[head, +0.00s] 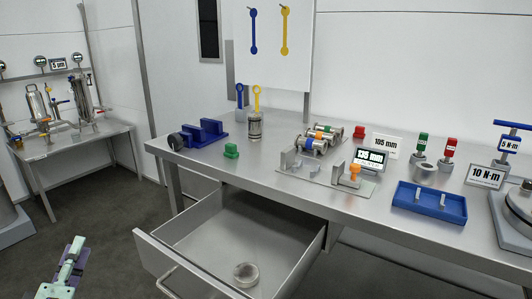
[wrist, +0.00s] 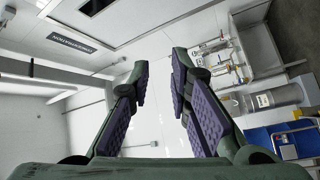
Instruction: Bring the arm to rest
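My gripper (head: 70,262) shows at the bottom left of the head view, low in front of the bench and left of the open drawer. In the wrist view my gripper (wrist: 158,90) has its two purple-padded fingers apart, with nothing between them. It is open and empty. It touches nothing that I can see. The wrist view looks past the fingers at a white wall and ceiling.
A steel bench (head: 250,165) carries blue holders, green and red blocks, a clamp fixture and a blue tray (head: 432,203). An open drawer (head: 215,240) juts out below, with a round dish (head: 246,272) inside. A side table (head: 70,143) stands at the left. Floor between them is clear.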

